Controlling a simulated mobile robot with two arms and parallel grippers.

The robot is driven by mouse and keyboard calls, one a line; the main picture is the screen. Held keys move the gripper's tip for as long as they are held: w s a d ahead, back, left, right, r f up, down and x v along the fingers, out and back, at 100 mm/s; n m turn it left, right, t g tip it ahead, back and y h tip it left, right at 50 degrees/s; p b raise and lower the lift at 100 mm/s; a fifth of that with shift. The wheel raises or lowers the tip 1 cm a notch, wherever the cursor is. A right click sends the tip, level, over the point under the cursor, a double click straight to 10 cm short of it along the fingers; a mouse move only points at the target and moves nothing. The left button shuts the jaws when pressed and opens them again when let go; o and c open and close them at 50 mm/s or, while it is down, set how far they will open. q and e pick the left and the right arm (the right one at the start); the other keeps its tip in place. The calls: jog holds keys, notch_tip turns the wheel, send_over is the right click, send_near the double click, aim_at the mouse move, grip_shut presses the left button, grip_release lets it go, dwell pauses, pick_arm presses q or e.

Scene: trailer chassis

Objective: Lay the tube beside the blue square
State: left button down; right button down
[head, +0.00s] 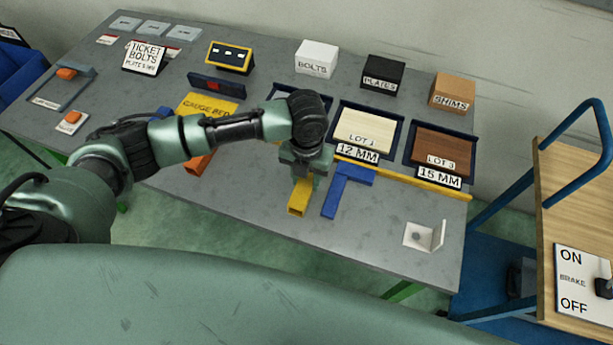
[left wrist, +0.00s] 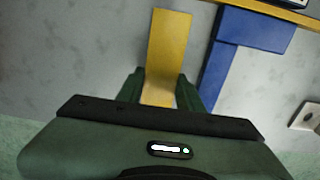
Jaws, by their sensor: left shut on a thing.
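The yellow tube (head: 298,200) is held in my left gripper (head: 305,174), whose jaws are shut on it. In the left wrist view the tube (left wrist: 168,45) runs out between the two fingers (left wrist: 160,92). The blue square (head: 336,196) is an L shape lying flat on the table just right of the tube. Its long arm points toward the table's front edge, and it also shows in the left wrist view (left wrist: 252,30). A narrow gap shows between tube and square. I cannot tell whether the tube touches the table. My right gripper is not in view.
A yellow strip (head: 420,185) runs behind the square, before trays marked LOT 2 (head: 366,130) and LOT 3 (head: 445,146). A white bracket (head: 424,236) stands at the front right. An orange piece (head: 200,164) lies left, by the yellow gauge bed (head: 206,104).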

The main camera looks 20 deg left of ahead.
aim_at(306, 181)
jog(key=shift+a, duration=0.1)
pick_arm(q)
jog(key=c, duration=0.9)
grip_release()
jog(key=shift+f, duration=0.1)
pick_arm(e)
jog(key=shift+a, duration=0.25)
pick_arm(q)
notch_tip(306, 181, up, 12)
jog(key=shift+r+b, duration=0.2)
jog(key=shift+b, duration=0.7)
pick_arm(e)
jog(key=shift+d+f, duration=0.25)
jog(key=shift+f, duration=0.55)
